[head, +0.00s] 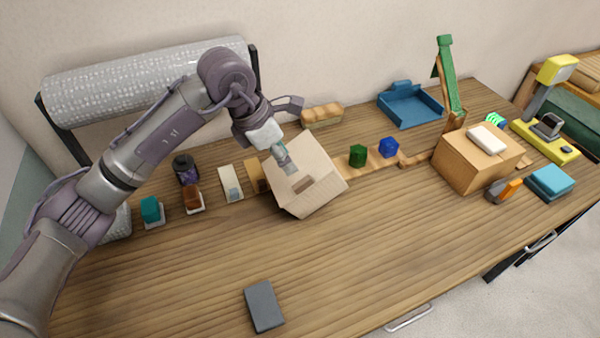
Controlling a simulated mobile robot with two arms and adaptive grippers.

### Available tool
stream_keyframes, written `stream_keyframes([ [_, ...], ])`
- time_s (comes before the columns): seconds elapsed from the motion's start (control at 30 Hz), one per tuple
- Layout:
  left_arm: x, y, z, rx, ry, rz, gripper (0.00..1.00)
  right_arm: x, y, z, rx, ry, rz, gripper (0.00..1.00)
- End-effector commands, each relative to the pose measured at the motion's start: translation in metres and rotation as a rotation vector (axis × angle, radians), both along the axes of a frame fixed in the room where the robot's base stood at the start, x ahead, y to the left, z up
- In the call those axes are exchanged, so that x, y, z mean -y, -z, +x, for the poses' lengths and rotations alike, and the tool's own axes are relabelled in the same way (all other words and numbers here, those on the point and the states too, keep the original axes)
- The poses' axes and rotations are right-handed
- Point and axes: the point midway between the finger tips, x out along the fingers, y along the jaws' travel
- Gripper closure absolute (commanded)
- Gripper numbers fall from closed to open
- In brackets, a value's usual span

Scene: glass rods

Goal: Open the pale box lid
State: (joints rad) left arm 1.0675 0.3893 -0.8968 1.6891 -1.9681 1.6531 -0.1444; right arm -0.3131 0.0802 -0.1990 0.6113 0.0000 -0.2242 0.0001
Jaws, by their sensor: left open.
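The pale box (318,192) sits on the wooden table near the middle of the head view, turned at an angle. Its pale top face has a dark, roughly rectangular opening near the front edge. I cannot tell a separate lid edge from the body. My left gripper (290,133) is open above the box's back left side. One finger points out to the right above the box; the other reaches down over its top face. I cannot tell whether that finger touches it. My right gripper is not in view.
Small jars and blocks stand left of the box. A green block (357,156) and blue block (388,147) stand right of it. Behind are a blue tray (408,106) and a bubble-wrap roll (120,82). A brown box (466,163) is at right. A grey slab (263,306) lies in front.

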Motion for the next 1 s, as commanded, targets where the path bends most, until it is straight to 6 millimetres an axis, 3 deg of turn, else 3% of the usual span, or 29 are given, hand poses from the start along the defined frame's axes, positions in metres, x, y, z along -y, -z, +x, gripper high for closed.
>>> stream_keyframes([
  [0.3, 0.024, 0.060, 0.009, -0.004, -0.001, 0.001, 0.58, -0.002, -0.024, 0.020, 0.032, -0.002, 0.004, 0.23],
  [0.5, 0.032, 0.082, 0.012, -0.002, 0.000, -0.001, 0.58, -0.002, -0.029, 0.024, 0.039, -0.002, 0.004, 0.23],
  [0.87, 0.034, 0.090, 0.014, 0.001, 0.001, 0.001, 0.58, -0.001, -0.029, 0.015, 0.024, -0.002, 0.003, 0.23],
  [1.0, 0.034, 0.089, 0.014, 0.001, 0.001, 0.001, 0.77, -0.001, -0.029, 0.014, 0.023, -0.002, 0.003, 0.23],
])
